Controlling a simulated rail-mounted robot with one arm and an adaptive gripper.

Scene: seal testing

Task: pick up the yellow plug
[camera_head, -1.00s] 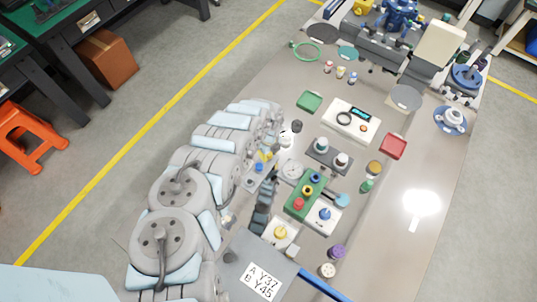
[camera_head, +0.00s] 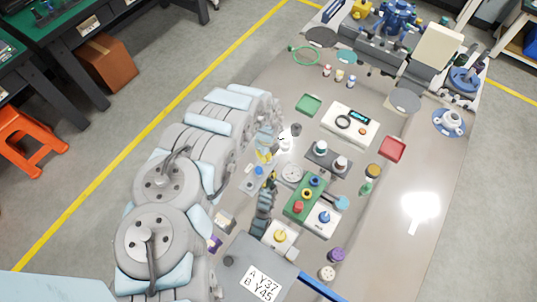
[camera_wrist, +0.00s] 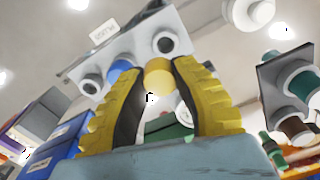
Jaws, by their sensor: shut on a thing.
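The yellow plug (camera_wrist: 158,73) is a short, rounded yellow piece between the fingertips in the wrist view. My gripper (camera_wrist: 156,77) has yellow ribbed fingers with dark inner pads, shut on the plug. Behind the plug is a light grey plate (camera_wrist: 135,48) with a blue plug (camera_wrist: 120,70) and dark-centred white rings. In the head view my gripper (camera_head: 265,157) is at the end of the arm, just above the plate (camera_head: 247,184) with its blue plug (camera_head: 258,171). The held plug is too small to make out there. I cannot tell whether it is clear of the plate.
A second yellow knob (camera_head: 281,236) sits on a white block right of the arm. A green block (camera_head: 296,210) with coloured rings, a dark two-knob holder (camera_head: 328,158) and a white device (camera_head: 350,123) crowd the table's middle. The table's right side is mostly bare.

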